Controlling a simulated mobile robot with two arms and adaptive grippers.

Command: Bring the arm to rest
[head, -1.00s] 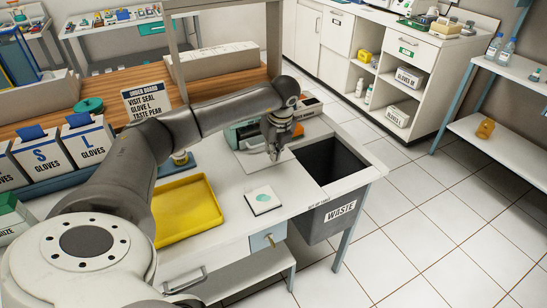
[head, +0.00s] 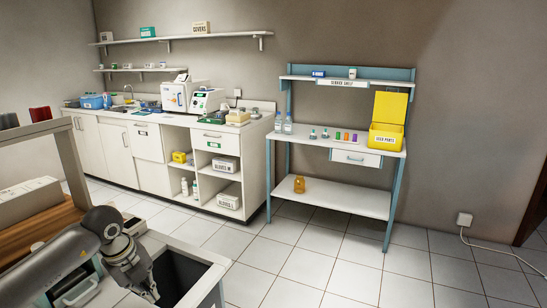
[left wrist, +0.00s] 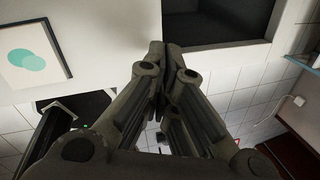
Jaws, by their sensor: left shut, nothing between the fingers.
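My left arm comes in from the lower left of the head view, and its gripper (head: 150,294) points down at the bottom edge, beside the dark waste opening. In the left wrist view the gripper's fingers (left wrist: 163,52) are together, with nothing between them. The tips are over the edge of the white work table (left wrist: 112,62). My right gripper does not show in either view.
The waste bin (head: 178,276) is open in the table, close to the left gripper. A white card with a teal print (left wrist: 32,55) lies on the table. A shelf unit (head: 335,200) with a yellow bin (head: 387,125) and the white cabinets (head: 150,155) stand beyond clear tiled floor.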

